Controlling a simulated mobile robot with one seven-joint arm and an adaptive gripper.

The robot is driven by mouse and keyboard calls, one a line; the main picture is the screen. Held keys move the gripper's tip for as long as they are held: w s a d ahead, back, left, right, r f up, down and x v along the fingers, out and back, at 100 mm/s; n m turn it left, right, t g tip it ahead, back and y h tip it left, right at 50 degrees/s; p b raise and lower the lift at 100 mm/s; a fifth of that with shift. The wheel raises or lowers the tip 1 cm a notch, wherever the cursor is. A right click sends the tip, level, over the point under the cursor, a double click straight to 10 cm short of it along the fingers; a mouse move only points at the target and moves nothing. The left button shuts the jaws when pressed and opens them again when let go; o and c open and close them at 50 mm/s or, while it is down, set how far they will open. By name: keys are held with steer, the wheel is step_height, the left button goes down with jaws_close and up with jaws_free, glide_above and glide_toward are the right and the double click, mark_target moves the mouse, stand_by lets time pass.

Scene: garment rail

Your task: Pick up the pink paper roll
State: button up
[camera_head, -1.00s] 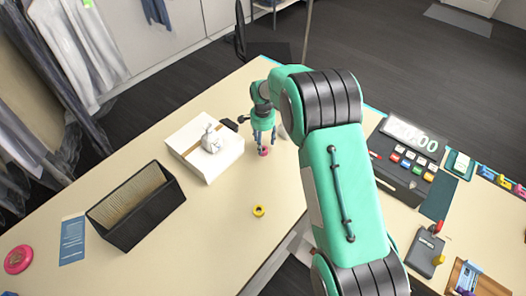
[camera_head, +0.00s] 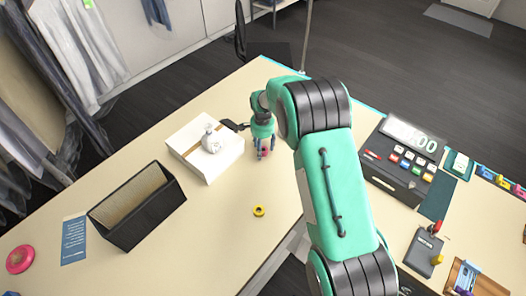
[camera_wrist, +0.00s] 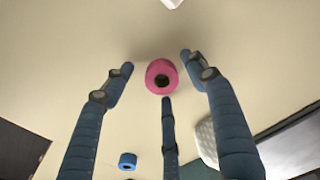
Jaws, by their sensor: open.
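In the head view my gripper (camera_head: 265,154) points down at the table, right of a white box. The small pink roll (camera_head: 264,152) shows there between the fingers, partly hidden by them.
The white box (camera_head: 190,159) with a pale figure on top stands close left of my gripper. A yellow roll (camera_head: 259,211) lies nearer. A blue roll (camera_wrist: 127,160) shows in the wrist view.

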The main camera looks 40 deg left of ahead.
steer(key=shift+f, duration=0.45)
steer(key=shift+c, duration=0.5)
steer(key=c, duration=1)
